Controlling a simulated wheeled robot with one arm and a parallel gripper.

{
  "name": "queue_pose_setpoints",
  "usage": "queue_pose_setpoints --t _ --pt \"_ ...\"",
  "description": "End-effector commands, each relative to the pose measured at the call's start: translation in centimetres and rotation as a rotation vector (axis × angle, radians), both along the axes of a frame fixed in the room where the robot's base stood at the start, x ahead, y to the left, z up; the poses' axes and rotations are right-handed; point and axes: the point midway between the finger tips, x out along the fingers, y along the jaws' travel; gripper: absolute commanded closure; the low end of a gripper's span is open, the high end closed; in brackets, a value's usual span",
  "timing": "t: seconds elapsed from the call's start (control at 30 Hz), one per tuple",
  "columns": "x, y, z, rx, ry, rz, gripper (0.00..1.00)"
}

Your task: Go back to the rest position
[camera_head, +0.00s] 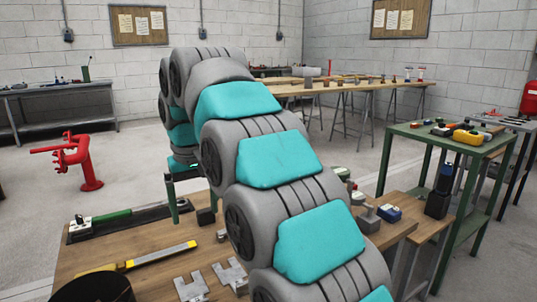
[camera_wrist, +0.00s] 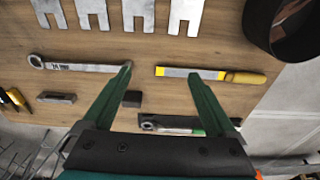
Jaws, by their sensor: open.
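My gripper (camera_wrist: 158,75) is open and empty in the wrist view, its two green fingers spread above a wooden workbench (camera_wrist: 215,45). In the head view my grey and teal arm reaches over the bench (camera_head: 150,235) and hides part of it. The gripper's green fingers (camera_head: 192,200) point down there, partly behind the arm. Between the fingers in the wrist view I see bare wood and a small dark block (camera_wrist: 132,99). I cannot tell the exact height of the fingers above the bench.
A yellow-handled file (camera_wrist: 215,75), a wrench (camera_wrist: 75,64), slotted metal plates (camera_wrist: 138,14) and a black cylinder (camera_wrist: 282,28) are on the bench. A torque wrench (camera_head: 120,220) lies at its far edge. A green table (camera_head: 420,138) stands right; a red pipe stand (camera_head: 80,160) left.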

Motion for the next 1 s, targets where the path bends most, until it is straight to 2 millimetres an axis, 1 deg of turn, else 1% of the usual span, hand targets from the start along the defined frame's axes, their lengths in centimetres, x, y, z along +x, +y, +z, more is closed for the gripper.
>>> queue_pose_setpoints --t 0.17,0.37,0.47,0.57,0.7,0.8,0.87,0.9,0.97,1.0 --pt "-0.4 -1.9 -0.1 -0.004 0.007 -0.024 0.08" --pt "-1.3 -5.0 -0.7 -0.015 0.025 -0.062 0.08" --pt "-2.0 -7.0 -1.2 -0.021 0.035 -0.088 0.08" --pt "-3.2 -9.7 -1.8 -0.027 0.048 -0.123 0.08" --pt "-5.9 -14.2 -3.5 -0.04 0.077 -0.182 0.08" --pt "-8.2 -17.2 -4.8 -0.047 0.099 -0.225 0.08" --pt "-9.7 -18.9 -5.8 -0.051 0.111 -0.25 0.08" --pt "-10.9 -19.9 -6.4 -0.053 0.12 -0.266 0.08" --pt "-12.6 -21.5 -7.5 -0.057 0.135 -0.292 0.08" --pt "-13.9 -22.5 -8.2 -0.058 0.142 -0.309 0.08"
